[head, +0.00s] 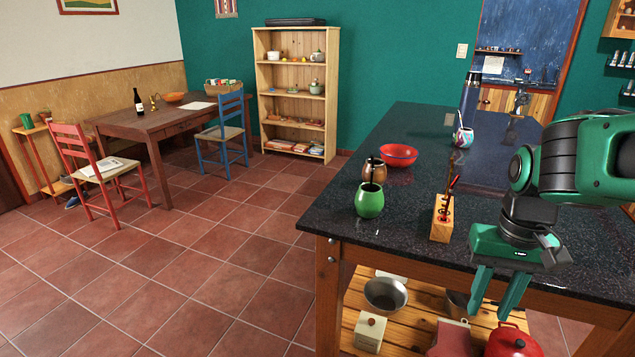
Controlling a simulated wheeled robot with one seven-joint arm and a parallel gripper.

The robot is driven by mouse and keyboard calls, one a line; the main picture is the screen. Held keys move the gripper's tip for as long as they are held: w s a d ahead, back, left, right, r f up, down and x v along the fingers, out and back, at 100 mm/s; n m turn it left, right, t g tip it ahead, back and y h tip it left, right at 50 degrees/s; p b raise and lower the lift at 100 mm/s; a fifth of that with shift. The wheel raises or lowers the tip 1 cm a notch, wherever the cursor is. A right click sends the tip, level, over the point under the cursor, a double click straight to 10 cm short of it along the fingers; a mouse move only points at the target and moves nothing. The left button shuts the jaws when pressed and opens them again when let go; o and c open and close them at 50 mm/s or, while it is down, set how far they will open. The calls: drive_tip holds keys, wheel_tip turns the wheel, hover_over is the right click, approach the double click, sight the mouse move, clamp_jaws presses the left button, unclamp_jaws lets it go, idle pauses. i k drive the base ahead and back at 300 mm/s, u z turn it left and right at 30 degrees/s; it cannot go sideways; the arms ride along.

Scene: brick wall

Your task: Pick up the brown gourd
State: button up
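The brown gourd (374,171) stands upright on the dark stone counter (405,225), near its left edge. It has a dark opening with something thin sticking up. A green gourd (369,201) stands just in front of it and may hide a little of its base. My gripper (497,300) is to the right of and nearer than the brown gourd, by the counter's front edge. Its two green fingers point down and are apart, with nothing between them.
A red bowl (398,153) is just behind and right of the brown gourd. A wooden holder (442,218) with thin utensils stands between the gourds and my gripper. A patterned gourd (463,138) and a tall flask (470,95) stand farther back. A lower shelf holds pots.

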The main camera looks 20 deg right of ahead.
sight(380, 175)
drive_tip(key=u, duration=2.25)
drive_tip(key=k, duration=1.55)
drive_tip(key=z, duration=1.1)
drive_tip(key=i, duration=1.65)
drive_tip(key=u, duration=0.05)
